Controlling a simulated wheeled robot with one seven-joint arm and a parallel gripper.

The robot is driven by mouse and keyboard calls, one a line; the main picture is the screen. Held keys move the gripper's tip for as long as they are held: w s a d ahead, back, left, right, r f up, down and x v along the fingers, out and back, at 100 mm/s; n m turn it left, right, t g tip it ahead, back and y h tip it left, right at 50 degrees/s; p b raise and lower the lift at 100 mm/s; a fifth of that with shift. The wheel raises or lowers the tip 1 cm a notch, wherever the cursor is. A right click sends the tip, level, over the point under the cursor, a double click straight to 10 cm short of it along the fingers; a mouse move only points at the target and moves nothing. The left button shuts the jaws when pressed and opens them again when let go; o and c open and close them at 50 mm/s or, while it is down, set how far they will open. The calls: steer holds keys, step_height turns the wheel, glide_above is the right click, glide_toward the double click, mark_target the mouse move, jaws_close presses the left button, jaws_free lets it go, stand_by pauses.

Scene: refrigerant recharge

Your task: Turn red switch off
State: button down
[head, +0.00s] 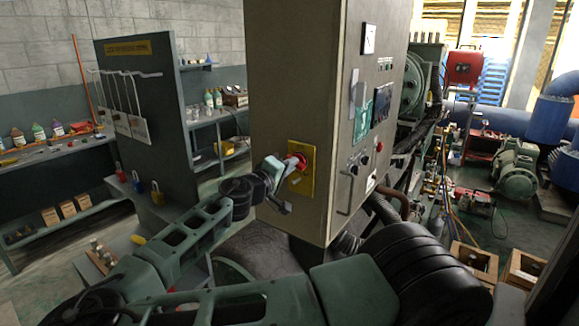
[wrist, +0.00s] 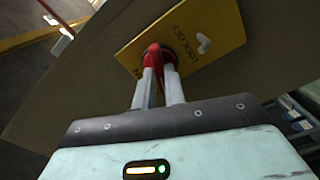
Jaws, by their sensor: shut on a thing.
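The red switch (head: 297,161) sits on a yellow plate (head: 302,182) on the face of the grey cabinet (head: 293,80). My gripper (head: 286,168) reaches the switch from the left. In the wrist view the two fingers of my gripper (wrist: 157,75) are shut on the red handle, one on each side. The fingertips hide part of the handle.
A dark panel with hanging tags (head: 125,105) stands left of the cabinet, with padlocks (head: 157,192) on its ledge. Shelves with bottles (head: 38,132) line the wall. Pipes, a green pump (head: 515,172) and wooden crates (head: 525,268) are at the right.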

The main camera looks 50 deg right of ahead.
steer(key=shift+f, duration=0.15)
steer(key=n+p, duration=0.2)
steer(key=n, duration=0.1)
steer(key=shift+n, duration=0.3)
steer(key=c, duration=1.5)
jaws_free()
steer(key=shift+a, duration=0.1)
steer(key=shift+c, duration=0.2)
steer(key=a+b, duration=0.1)
steer(key=a, duration=0.8)
steer(key=shift+s, duration=0.35)
